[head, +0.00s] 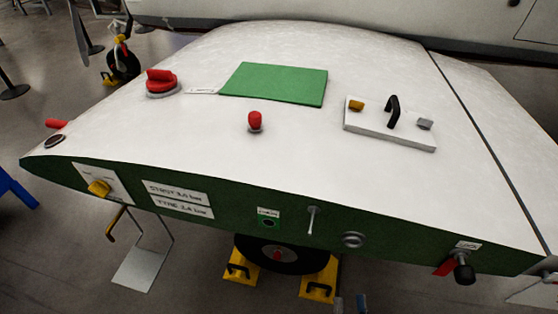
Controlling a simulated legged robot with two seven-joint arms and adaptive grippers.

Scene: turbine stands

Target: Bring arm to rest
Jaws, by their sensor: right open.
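Only the tips of my right gripper (350,304) show, at the bottom edge of the head view, right of centre. They stand apart with nothing seen between them, below the front edge of the white panel (205,125). The rest of my right arm is out of the picture. My left gripper and left arm are not in view.
The panel's top carries a red knob (161,82), a small red button (255,121), a green pad (275,83) and a white plate (388,128) with a black handle (393,111). A yellow knob (99,187) and a red-black valve (462,269) project from its green front. Yellow chocks (317,287) flank a wheel (278,255) beneath.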

